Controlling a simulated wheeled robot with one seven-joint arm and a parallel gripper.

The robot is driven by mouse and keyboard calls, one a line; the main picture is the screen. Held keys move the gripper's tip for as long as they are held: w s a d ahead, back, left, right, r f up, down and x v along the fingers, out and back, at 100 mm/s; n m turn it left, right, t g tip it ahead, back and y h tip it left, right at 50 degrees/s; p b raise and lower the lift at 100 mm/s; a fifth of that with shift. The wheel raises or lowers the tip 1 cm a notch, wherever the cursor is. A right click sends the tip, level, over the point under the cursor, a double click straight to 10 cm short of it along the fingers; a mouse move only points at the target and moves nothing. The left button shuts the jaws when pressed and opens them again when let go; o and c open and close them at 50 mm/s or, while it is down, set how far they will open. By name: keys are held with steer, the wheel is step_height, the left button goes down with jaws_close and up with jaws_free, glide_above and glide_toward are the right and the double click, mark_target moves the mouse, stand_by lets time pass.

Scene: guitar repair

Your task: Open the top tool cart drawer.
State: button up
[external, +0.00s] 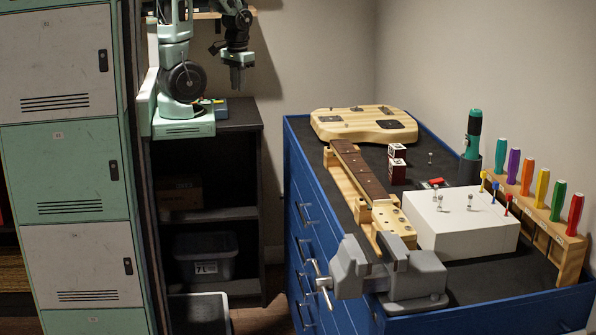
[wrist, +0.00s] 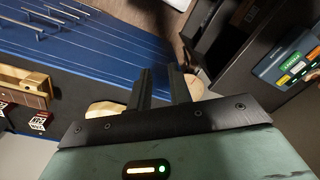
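The blue tool cart (external: 292,170) stands right of centre in the external view, its drawer front facing left with several metal bar handles. The uppermost handle I can make out (external: 303,213) is on the side toward the back, and the drawers look shut. In the wrist view the cart's blue front (wrist: 110,45) crosses the upper left, with several bar handles (wrist: 47,32) near the corner. My gripper (external: 237,84) points down, left of the cart and apart from it. In the wrist view its two dark fingers (wrist: 160,80) are parallel with an empty gap between them.
Green lockers (external: 68,172) stand at left. On the cart are a guitar body (external: 340,122), neck (external: 358,170) and vise (external: 365,268), which juts past the front.

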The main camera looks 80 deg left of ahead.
steer(key=w+d+f+m+g+y+b, duration=0.25)
steer(key=w+d+f+m, duration=0.55)
steer(key=m, duration=0.5)
steer(key=n+t+y+b, duration=0.3)
steer(key=n+t+b, duration=0.7)
steer(key=n+t, duration=1.2)
glide_toward(302, 213)
steer(key=w+a+n+g, duration=0.1)
steer(key=w, duration=0.2)
steer(key=w+a+r+n+g, duration=0.1)
steer(key=w+n+g, duration=0.1)
steer(key=w, duration=0.1)
steer(key=w+a+n+g, duration=0.1)
steer(key=w+n, duration=0.1)
steer(key=w, duration=0.1)
steer(key=shift+w+a+r+g, duration=0.1)
steer(key=shift+w+r+g, duration=0.1)
steer(key=shift+g, duration=0.15)
jaws_close()
